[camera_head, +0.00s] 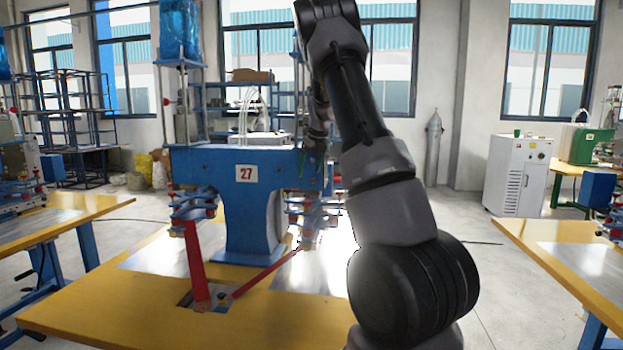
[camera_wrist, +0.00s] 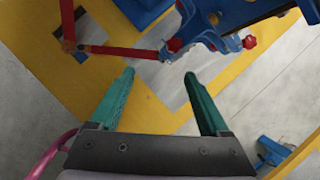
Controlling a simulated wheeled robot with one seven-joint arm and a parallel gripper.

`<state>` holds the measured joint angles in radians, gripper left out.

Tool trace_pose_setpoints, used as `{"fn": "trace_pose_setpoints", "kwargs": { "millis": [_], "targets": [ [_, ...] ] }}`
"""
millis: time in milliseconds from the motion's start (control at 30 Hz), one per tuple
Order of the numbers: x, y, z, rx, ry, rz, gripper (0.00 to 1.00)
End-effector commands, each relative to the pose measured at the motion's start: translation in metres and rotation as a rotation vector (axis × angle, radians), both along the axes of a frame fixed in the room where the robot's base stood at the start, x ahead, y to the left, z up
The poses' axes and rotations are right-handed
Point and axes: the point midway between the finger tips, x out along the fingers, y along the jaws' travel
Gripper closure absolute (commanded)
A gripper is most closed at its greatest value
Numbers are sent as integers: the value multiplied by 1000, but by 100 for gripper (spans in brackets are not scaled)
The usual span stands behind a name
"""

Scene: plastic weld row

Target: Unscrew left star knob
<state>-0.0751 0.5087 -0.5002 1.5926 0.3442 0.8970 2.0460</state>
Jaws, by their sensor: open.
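The blue welding machine (camera_head: 250,200) marked 27 stands on a yellow table. Its right clamp head (camera_head: 305,215) carries small red knobs and is partly behind my arm. The left knob lies beyond the gap between the fingertips.
Red bars (camera_head: 195,262) rise from the yellow table (camera_head: 110,300) in front of the machine. Other yellow tables (camera_head: 575,265) stand left and right. A white cabinet (camera_head: 518,175) and a grey gas cylinder (camera_head: 433,148) stand behind. Floor between tables is clear.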

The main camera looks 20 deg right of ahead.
Motion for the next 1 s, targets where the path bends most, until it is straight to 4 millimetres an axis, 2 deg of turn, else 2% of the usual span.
{"fn": "trace_pose_setpoints", "kwargs": {
  "millis": [33,100,267,467,800,1000],
  "targets": [
    [11,-7,-15,9,14,-63,20],
    [21,-14,-27,25,21,-143,20],
    [32,-22,-42,42,29,-233,20],
    [41,-23,-63,44,31,-243,20],
    [64,-25,-119,45,30,-242,20],
    [72,-25,-137,45,29,-241,20]
  ]
}}
